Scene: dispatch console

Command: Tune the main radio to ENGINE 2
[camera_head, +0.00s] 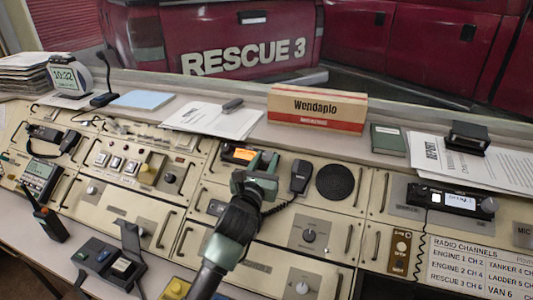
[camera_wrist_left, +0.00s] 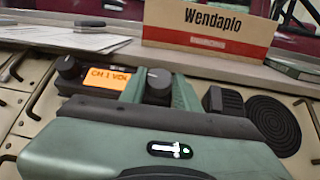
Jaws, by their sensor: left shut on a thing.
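The main radio (camera_wrist_left: 100,78) has an orange display (camera_head: 240,154), which reads "CH 1 VOL" in the left wrist view (camera_wrist_left: 108,78). A dark knob (camera_wrist_left: 69,66) is at its left end. My left gripper (camera_head: 263,163) is at the radio's right end. In the left wrist view its fingers (camera_wrist_left: 159,85) are shut on the right-hand dark knob (camera_wrist_left: 159,76). In the head view the gripper hides that knob. A channel sign (camera_head: 478,268) at the right lists ENGINE 2 as CH 4. My right gripper is not in view.
A hand microphone (camera_head: 300,177) and a round speaker grille (camera_head: 335,182) are close to the right of my left gripper. A Wendaplo box (camera_head: 316,108) stands on the ledge behind. Another radio (camera_head: 452,200) is farther right.

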